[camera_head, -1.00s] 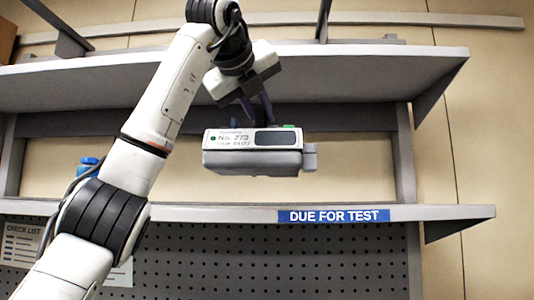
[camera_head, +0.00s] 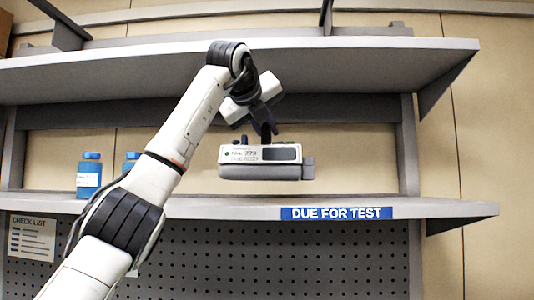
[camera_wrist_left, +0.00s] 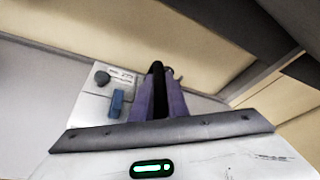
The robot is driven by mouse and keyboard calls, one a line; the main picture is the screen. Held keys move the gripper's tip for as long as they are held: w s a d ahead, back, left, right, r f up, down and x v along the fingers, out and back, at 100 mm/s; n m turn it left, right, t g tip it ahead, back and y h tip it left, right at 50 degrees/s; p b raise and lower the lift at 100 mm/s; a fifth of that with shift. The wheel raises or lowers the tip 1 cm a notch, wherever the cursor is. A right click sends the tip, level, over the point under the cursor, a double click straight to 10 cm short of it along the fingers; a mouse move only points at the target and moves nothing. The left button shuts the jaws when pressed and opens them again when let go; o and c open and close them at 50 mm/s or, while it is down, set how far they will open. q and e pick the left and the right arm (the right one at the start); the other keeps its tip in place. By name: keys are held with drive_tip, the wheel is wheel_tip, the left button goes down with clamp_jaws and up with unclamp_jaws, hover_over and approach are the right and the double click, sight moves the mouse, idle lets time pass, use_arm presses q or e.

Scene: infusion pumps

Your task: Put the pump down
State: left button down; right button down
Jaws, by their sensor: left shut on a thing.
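The pump (camera_head: 260,171), a light grey box labelled No. 773 with a dark screen, hangs just above the lower shelf (camera_head: 235,207), left of and above the blue DUE FOR TEST label (camera_head: 337,213). My left gripper (camera_head: 265,136) reaches down from above and is shut on the pump's top. In the left wrist view the purple fingers (camera_wrist_left: 158,100) close on a dark part of the pump (camera_wrist_left: 97,100), which has a knob and a blue piece on top. My right gripper is not in view.
Blue bottles (camera_head: 89,175) stand on the lower shelf to the left, one partly behind my arm. The upper shelf (camera_head: 350,62) overhangs the gripper. The lower shelf is clear right of the pump. A checklist (camera_head: 32,237) hangs on the pegboard below.

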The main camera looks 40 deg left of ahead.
sight(267, 150)
use_arm(q)
drive_tip(key=shift+f+b, duration=0.8)
drive_tip(key=shift+f, duration=1.35)
drive_tip(key=shift+w+a+f, duration=0.1)
drive_tip(key=shift+w+f, duration=0.05)
drive_tip(key=shift+f, duration=0.1)
drive_tip(key=c, duration=1.9)
unclamp_jaws()
drive_tip(key=shift+f, duration=0.15)
drive_tip(key=shift+o, duration=0.9)
drive_tip(key=b+v, duration=0.2)
drive_tip(key=v, duration=1)
